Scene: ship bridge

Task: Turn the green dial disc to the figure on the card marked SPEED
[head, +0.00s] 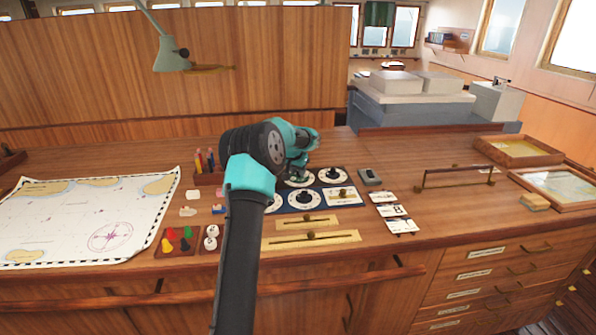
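White dial discs with black knobs sit on a panel in the middle of the desk in the head view: one at upper right (333,175), one in the lower row (303,198). A third dial (299,182) is partly under my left gripper (297,170), and another at the left is mostly covered by my arm. I cannot make out which disc is green. Small white cards lie right of the panel: a top card (383,197), a middle card (391,211) and a lower card (401,226); their print is too small to read. Whether my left gripper is open or touching the dial cannot be told. My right gripper is not in view.
Brass slider plates (311,238) lie in front of the dials. A grey box (370,177) and a long-handled bar (455,178) are to the right. A chart (95,215), a peg tray (178,241) and a pencil holder (208,176) are left. Bare desk shows at the right front.

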